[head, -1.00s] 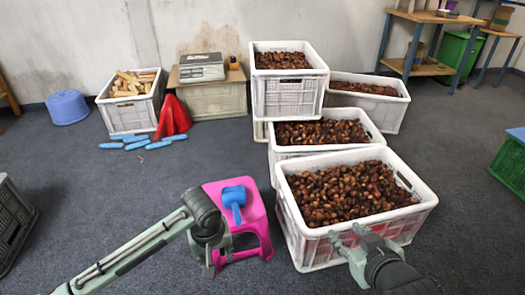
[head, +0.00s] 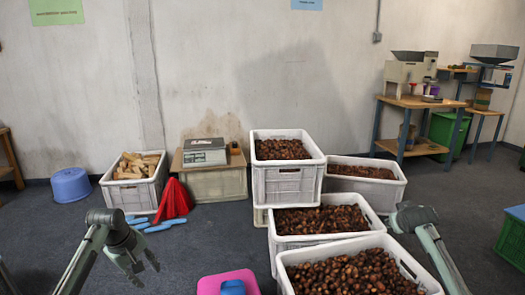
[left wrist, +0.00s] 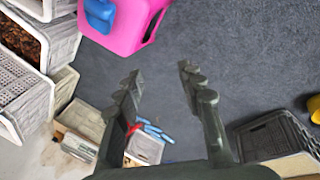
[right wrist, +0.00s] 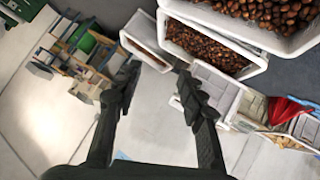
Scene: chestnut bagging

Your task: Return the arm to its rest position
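My left gripper (head: 138,268) hangs in free air over the floor at the left of the head view. In the left wrist view its two fingers (left wrist: 160,85) are spread with nothing between them. My right arm (head: 425,225) shows at the right of the head view, beside the chestnut crates, with its fingers out of sight there. In the right wrist view the right fingers (right wrist: 160,80) are apart and empty.
White crates of chestnuts (head: 290,263) stand at centre right, one stacked high. A pink stool (head: 212,284) with a blue scoop (head: 232,287) is at the bottom.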

